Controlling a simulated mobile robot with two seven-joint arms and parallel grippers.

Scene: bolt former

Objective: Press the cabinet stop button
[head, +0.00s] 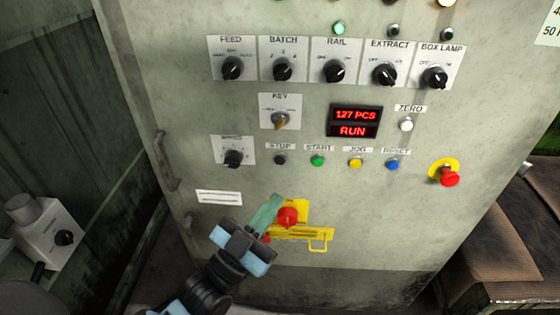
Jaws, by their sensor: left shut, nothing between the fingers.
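The grey-green cabinet (370,210) fills the middle of the head view. Its stop button (280,160) is a small black round button under a STOP label, leftmost in a row with green, yellow and blue buttons. My left gripper (274,201) is shut and empty. In the picture, its greenish fingertips are below the stop button, just left of a red knob on a yellow plate. They look apart from the button. How far the tips are from the panel I cannot tell. My right gripper is out of view.
The red knob (288,217) sits close to my fingers, above a yellow hasp (318,240). A red mushroom button (450,178) stands out at the right. The display (355,122) reads 127 PCS, RUN. A door handle (165,160) is at the left edge.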

